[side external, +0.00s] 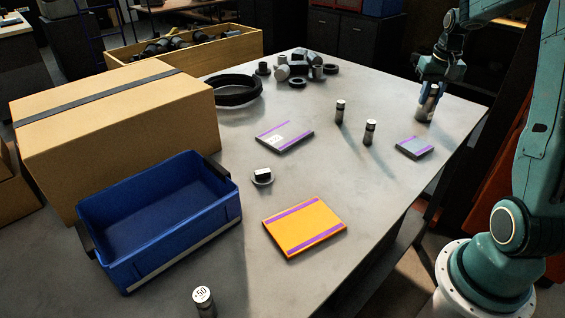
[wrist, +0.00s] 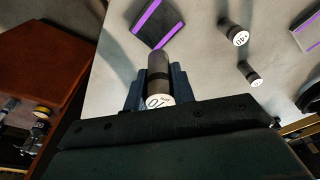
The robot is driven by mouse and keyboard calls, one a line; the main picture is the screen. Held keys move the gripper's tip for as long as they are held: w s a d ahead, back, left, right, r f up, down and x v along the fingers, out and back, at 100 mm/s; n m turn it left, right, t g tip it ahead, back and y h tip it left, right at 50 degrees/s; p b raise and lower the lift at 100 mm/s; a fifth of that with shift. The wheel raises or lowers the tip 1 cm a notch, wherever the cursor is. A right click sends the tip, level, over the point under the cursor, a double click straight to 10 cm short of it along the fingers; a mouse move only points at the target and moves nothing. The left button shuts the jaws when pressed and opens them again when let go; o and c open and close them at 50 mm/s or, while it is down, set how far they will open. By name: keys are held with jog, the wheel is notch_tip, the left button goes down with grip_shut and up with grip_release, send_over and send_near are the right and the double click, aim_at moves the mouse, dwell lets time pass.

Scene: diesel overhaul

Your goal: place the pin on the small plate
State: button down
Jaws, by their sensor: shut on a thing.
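My gripper (side external: 431,86) is shut on a grey metal pin (side external: 427,106) at the far right of the table. In the wrist view, the pin (wrist: 158,76) sits between the two fingers (wrist: 157,88), with its white marked end towards the camera. The pin is upright; I cannot tell whether its lower end touches the table. The small plate (side external: 414,147), grey with purple edge strips, lies flat in front of the held pin and apart from it. It also shows in the wrist view (wrist: 152,20), beyond the fingers, with nothing on it.
Two other pins (side external: 340,111) (side external: 370,132) stand left of the small plate. A larger grey plate (side external: 284,137), an orange plate (side external: 304,211), a blue bin (side external: 160,253), a cardboard box (side external: 120,130) and a front pin (side external: 203,301) are further left. Table around the small plate is clear.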

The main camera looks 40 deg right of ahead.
jog(key=shift+f, duration=5.65)
jog(key=shift+f, duration=0.1)
jog(key=c, duration=1.2)
grip_release()
jog(key=shift+o, duration=0.2)
jog(key=r, duration=0.8)
jog(key=s+a+r, duration=0.1)
jog(key=r, duration=0.3)
jog(key=shift+s+a, duration=0.1)
jog(key=shift+a+r, duration=0.1)
